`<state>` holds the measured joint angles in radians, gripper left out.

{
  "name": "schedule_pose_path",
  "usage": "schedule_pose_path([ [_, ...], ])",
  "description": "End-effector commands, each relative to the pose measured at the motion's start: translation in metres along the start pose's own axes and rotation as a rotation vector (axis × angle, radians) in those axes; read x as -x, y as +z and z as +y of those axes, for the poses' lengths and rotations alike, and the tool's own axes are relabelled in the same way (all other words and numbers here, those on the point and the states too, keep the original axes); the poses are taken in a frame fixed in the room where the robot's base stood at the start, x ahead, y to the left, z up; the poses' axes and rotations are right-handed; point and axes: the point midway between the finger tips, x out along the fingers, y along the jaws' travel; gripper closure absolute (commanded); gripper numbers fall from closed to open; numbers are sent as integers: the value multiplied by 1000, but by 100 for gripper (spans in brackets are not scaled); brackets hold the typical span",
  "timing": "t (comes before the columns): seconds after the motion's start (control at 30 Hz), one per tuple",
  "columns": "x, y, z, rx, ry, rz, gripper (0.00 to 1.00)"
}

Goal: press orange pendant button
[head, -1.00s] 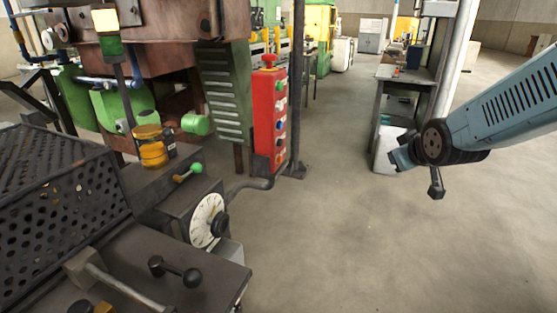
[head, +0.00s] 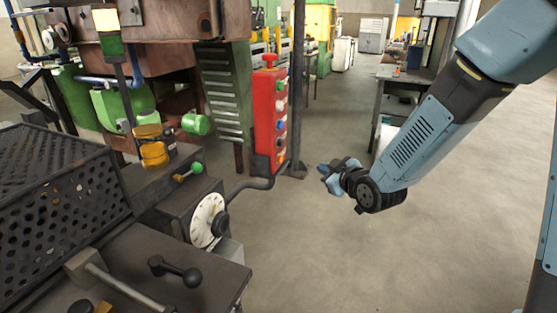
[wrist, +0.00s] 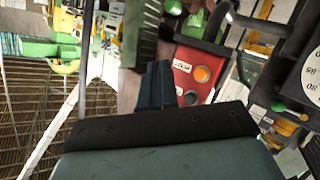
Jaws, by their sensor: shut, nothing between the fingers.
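The red pendant box (head: 266,112) hangs upright beside a dark post in the head view, with a column of coloured buttons on its right face. The orange button (head: 281,157) is the lowest of them. In the wrist view the orange button (wrist: 202,74) shows large and round on the red face, to the right of the fingers. My gripper (head: 323,171) is to the right of the pendant's lower end, apart from it in the picture. Its fingers (wrist: 157,75) are shut together and empty. The wrist view shows the pendant tilted, with part of it hidden behind my gripper.
A dark post (head: 297,90) stands right behind the pendant. A bent grey pipe (head: 250,184) runs below it to a machine with a white dial (head: 207,220). A perforated guard (head: 55,210) is at left. A grey bench (head: 400,90) stands behind my arm. Open floor lies between.

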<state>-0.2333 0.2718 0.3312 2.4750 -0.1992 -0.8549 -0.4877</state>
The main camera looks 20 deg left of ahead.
Motion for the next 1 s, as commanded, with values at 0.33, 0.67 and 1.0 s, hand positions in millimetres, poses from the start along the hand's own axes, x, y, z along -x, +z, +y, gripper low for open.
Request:
schedule_pose_path([
  [0.33, -9, -6, -6, 0, -2, 0, 100],
  [0.67, -36, -26, -27, 0, -3, 0, 100],
  [1.0, -58, -42, -43, 0, -3, -1, 100],
])
